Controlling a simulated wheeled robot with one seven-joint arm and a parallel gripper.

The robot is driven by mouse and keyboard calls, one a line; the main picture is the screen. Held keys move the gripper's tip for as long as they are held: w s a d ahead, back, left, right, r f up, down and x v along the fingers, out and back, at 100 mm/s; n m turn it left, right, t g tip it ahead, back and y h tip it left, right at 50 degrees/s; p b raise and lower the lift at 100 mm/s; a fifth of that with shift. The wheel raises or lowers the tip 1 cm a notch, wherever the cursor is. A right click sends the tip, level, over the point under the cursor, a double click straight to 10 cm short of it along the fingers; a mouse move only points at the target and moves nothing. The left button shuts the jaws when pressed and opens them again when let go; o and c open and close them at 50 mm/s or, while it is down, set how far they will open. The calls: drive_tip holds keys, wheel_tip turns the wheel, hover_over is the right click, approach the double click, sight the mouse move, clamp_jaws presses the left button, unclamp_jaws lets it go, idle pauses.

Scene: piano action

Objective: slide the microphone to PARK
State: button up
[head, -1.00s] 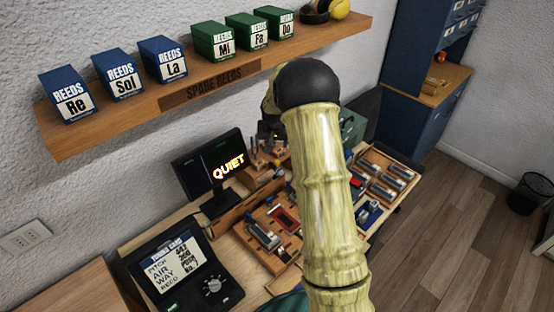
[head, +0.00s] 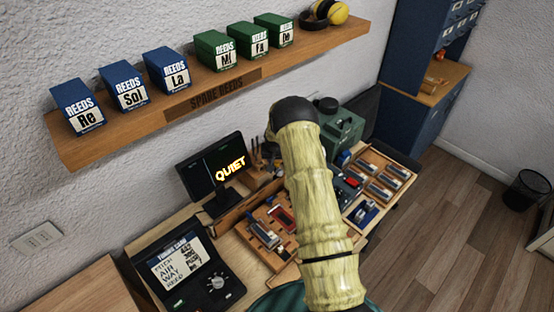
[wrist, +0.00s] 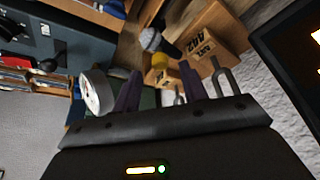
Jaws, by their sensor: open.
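In the wrist view, a grey round-headed object (wrist: 150,40), which looks like the microphone, sits beyond my fingers near the wooden blocks. It is small and partly blurred, and I cannot make out a PARK mark. My gripper (wrist: 158,80) shows two dark purple fingers spread apart with nothing clearly held between them. The grey object appears beyond the fingertips, apart from them. In the head view my own arm covers the middle of the bench and hides the gripper. I cannot pick out the microphone there.
A silver round dial (wrist: 97,92) and a tuning fork (wrist: 221,78) flank my fingers. Wooden blocks with black lettering (wrist: 204,36) stand beyond. A QUIET screen (head: 222,171), a tuning card unit (head: 185,270), a green machine (head: 340,130) and trays of parts (head: 388,178) crowd the bench.

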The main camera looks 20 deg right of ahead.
sight(276, 171)
drive_tip(key=shift+p+x, duration=0.4)
drive_tip(key=shift+x, duration=1)
clamp_jaws()
